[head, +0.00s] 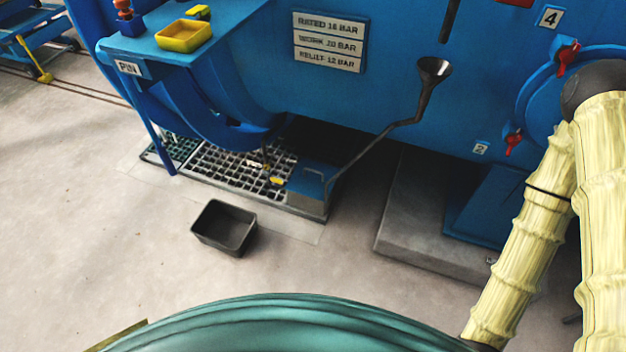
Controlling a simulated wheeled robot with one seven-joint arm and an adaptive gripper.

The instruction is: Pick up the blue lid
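A blue lid (306,182), a flat square plate with what looks like a small handle on top, lies at the right end of the floor grating (228,170), below the big blue vessel. Its right side is in shadow, so its far edge is hard to make out. My arm, in a pale yellow sleeve, stands at the right side of the head view. My gripper is not in view.
A black open bin (224,228) stands on the floor in front of the grating. A dark funnel (434,70) has a bent pipe running down towards the lid. A yellow tray (183,36) sits on a blue shelf. A concrete plinth (425,222) stands right.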

